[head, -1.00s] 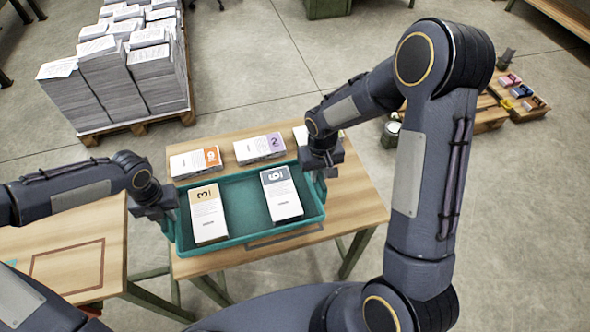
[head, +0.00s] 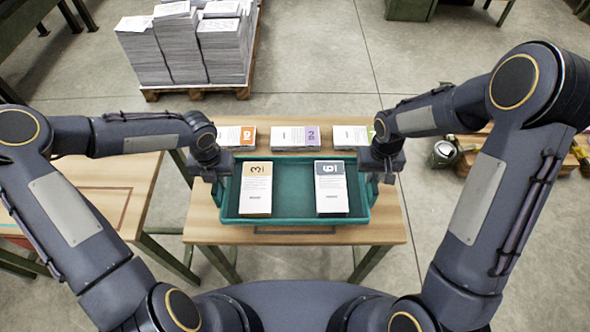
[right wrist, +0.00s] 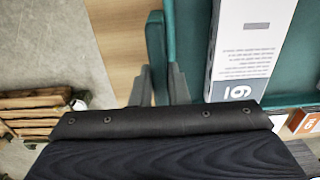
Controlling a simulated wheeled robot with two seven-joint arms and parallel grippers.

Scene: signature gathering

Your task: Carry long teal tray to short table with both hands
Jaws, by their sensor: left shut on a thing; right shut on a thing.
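The long teal tray (head: 294,192) is in the middle of the head view, square to me, over the wooden table (head: 215,228). It holds a stack marked 3 (head: 256,190) on the left and a stack marked 6 (head: 331,190) on the right. My left gripper (head: 219,180) is shut on the tray's left end. My right gripper (head: 376,178) is shut on its right end; the right wrist view shows the fingers (right wrist: 160,86) at the tray's end wall (right wrist: 157,45). I cannot tell whether the tray touches the tabletop.
Several printed stacks, one marked 2 (head: 296,138), line the table just behind the tray. Another wooden table (head: 110,178) with an outlined rectangle stands at left. A pallet of paper (head: 195,55) is behind. Wooden crates and a can (head: 443,153) are at right.

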